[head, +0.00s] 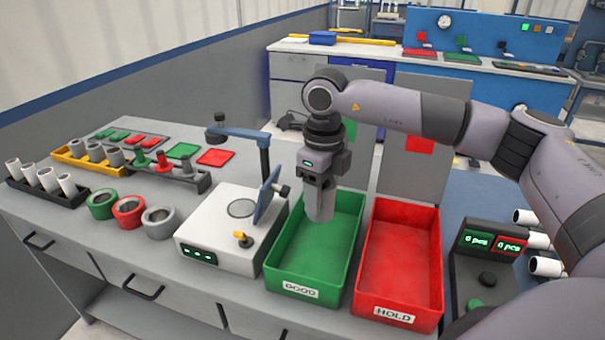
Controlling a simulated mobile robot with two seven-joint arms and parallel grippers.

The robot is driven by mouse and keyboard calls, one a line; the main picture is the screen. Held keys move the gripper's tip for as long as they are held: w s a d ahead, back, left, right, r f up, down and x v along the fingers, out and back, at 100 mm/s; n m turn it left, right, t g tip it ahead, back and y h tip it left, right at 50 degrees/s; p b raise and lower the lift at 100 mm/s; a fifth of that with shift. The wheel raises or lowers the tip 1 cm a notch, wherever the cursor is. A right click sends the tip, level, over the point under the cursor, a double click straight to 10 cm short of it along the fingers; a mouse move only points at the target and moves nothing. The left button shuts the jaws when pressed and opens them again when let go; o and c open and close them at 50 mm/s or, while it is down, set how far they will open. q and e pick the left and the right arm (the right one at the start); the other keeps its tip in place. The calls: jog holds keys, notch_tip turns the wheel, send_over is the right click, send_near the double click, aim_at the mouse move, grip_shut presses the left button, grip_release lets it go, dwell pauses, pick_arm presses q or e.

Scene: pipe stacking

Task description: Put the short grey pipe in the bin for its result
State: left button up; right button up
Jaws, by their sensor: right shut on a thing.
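My right gripper (319,182) points down and is shut on the short grey pipe (320,206). The pipe hangs upright over the green bin (349,255) labelled GOOD, in the bin's left rear part. Whether its lower end touches the bin floor I cannot tell. The red bin (437,290) labelled HOLD stands just to the right and looks empty. My left gripper is not in view.
A white device (212,232) with a small green display and a tilted panel stands left of the green bin. Racks of pipes (48,180) and several rings (129,210) are further left. A counter box (491,243) and white pipes (541,241) are at the right.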

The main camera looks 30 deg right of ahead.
jog(key=w, duration=0.1)
jog(key=b, duration=0.7)
send_over(316, 259)
notch_tip(316, 259, down, 10)
jog(key=shift+d+r, duration=0.1)
jog(key=shift+r, duration=0.1)
jog(key=shift+f+b, duration=0.45)
jog(key=shift+f, duration=0.35)
jog(key=shift+f+b, duration=0.4)
jog(key=shift+f, duration=0.4)
jog(key=shift+f, duration=0.1)
jog(key=o, duration=1.3)
